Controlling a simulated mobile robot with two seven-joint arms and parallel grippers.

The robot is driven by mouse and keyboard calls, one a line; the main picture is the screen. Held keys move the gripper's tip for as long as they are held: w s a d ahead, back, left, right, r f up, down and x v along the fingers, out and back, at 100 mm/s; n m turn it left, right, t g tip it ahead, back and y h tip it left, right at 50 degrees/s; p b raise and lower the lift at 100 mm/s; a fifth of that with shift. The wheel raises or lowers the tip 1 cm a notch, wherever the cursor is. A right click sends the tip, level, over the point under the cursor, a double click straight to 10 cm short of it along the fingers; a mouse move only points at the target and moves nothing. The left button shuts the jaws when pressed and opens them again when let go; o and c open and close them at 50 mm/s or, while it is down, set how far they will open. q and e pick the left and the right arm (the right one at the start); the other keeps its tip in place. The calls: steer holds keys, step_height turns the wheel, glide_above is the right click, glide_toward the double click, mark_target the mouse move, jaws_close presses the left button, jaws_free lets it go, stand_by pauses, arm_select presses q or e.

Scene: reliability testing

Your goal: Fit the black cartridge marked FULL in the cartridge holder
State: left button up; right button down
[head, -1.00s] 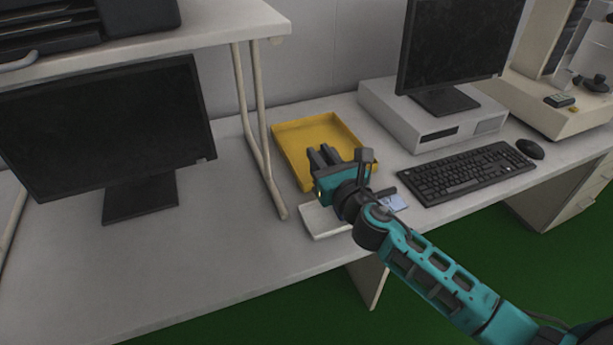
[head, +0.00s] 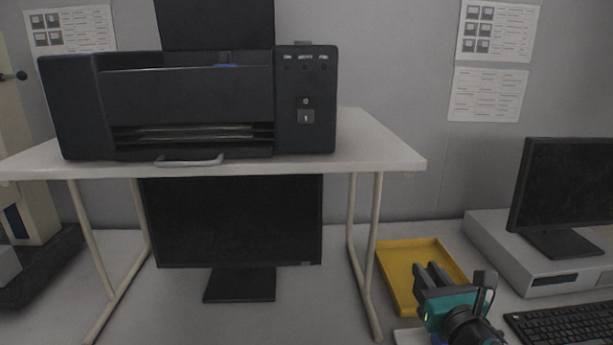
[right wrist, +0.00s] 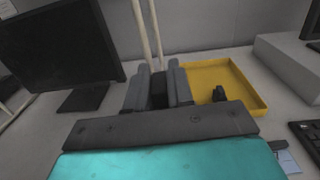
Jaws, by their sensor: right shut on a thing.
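My right gripper (head: 433,274) is at the lower right of the head view, over the near side of the yellow tray. In the right wrist view its two grey fingers (right wrist: 158,88) are shut on a small black block (right wrist: 158,88), which looks like the black cartridge. No FULL marking can be read on it. A black printer (head: 190,105) stands on the raised shelf, left of and higher than the gripper. I cannot make out a cartridge holder in it. My left gripper is not in view.
The yellow tray (head: 402,298) lies right of the shelf (head: 385,158) and its legs. In the wrist view a small dark thing (right wrist: 220,94) shows against the tray. Monitors (head: 235,225) (head: 575,195) and a keyboard (head: 562,325) stand nearby.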

steer(key=s+a, duration=0.7)
steer(key=s, duration=0.5)
steer(key=shift+m+h, duration=0.3)
steer(key=shift+w+a, duration=0.1)
steer(key=shift+w, duration=0.05)
